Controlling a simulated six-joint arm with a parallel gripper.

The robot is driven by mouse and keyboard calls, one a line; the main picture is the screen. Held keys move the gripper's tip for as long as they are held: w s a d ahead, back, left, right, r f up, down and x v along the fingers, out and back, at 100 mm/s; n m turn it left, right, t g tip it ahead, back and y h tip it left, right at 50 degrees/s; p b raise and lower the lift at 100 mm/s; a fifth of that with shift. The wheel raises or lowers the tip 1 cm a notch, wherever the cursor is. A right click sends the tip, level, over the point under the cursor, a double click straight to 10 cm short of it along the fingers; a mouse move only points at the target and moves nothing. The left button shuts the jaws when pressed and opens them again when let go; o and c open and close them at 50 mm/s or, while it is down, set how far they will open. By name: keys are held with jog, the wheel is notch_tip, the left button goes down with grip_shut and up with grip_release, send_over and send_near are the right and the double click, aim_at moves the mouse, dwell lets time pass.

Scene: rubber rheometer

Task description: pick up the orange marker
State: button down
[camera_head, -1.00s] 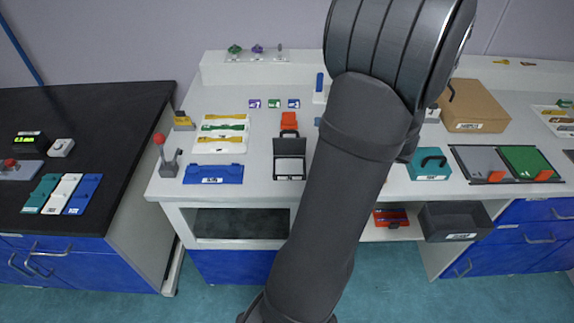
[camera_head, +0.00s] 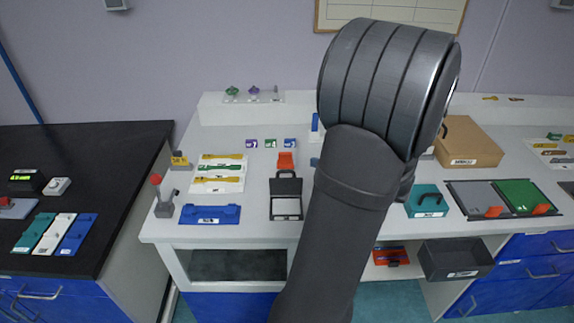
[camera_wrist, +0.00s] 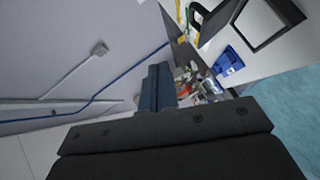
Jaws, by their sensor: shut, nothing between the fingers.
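I cannot make out an orange marker for certain in either view. An orange piece (camera_head: 286,160) stands behind an open black case (camera_head: 286,199) on the white bench in the head view, but its shape does not show it to be a marker. My gripper (camera_wrist: 158,72) shows in the wrist view with its fingers together and nothing visible between them. It points toward a blurred clutter of small things (camera_wrist: 200,84) too small to tell apart. In the head view my arm hides the gripper and part of the bench.
A blue tray (camera_head: 210,215), a red-knobbed lever (camera_head: 163,195) and white trays of coloured strips (camera_head: 218,172) are left on the bench. A teal case (camera_head: 427,203), cardboard box (camera_head: 468,143) and green panel (camera_head: 524,194) are right. A dark bin (camera_head: 455,261) sits below.

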jog(key=c, duration=2.2)
grip_release()
jog(key=c, duration=0.9)
grip_release()
jog(key=r+n+g+h, duration=0.2)
jog(key=n+g+h, duration=0.85)
jog(key=n, duration=1.95)
send_over(285, 153)
jog(key=f, duration=1.2)
jog(key=shift+w+d, duration=0.15)
jog(key=shift+w, duration=0.1)
jog(key=shift+s+f, duration=0.2)
jog(key=shift+f, duration=2.4)
